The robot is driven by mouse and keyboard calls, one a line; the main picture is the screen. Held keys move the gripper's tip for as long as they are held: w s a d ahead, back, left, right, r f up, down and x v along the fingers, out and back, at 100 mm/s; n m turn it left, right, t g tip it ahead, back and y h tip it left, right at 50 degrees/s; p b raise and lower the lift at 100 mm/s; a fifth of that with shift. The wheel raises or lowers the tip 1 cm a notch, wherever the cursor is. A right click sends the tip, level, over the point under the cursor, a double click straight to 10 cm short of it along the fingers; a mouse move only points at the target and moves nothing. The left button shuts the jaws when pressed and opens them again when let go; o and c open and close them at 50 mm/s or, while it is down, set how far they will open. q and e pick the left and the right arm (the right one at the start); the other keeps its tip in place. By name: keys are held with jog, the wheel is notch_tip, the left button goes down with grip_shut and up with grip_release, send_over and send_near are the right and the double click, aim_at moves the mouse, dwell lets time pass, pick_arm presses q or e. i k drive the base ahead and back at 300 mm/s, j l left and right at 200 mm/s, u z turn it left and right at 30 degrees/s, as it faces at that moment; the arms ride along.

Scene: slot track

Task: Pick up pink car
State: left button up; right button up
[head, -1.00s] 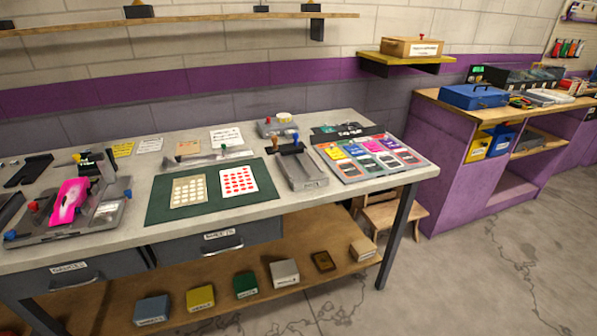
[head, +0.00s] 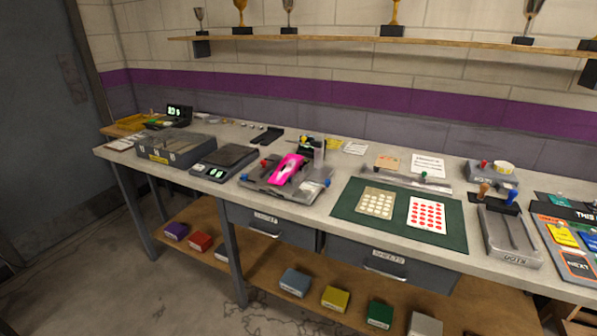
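The pink car (head: 288,169) sits on a grey metal fixture (head: 270,190) on the workbench, near the middle of the head view. The fixture has red and blue knobs and an upright post at its back right. The car lies lengthwise, slanting toward the back right. Neither of my grippers shows in the head view.
Left of the fixture are a black scale (head: 225,160) and a grey tray box (head: 175,149). Right of it lies a green mat (head: 345,205) with two dotted cards. A grey slotted block (head: 508,236) stands farther right. Trophies stand on the wall shelf (head: 340,39). Several small boxes sit below.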

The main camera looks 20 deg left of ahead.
aim_at(290, 165)
jog(key=i+j+z, duration=0.1)
jog(key=j, duration=0.4)
jog(key=i+j+z, duration=0.1)
jog(key=j, duration=0.4)
jog(key=i+j+z, duration=0.1)
jog(key=i+j, duration=0.15)
jog(key=j, duration=0.25)
jog(key=i+j+z, duration=0.15)
jog(key=j, duration=0.4)
jog(key=j+z, duration=0.1)
jog(key=j, duration=0.4)
jog(key=i, duration=0.05)
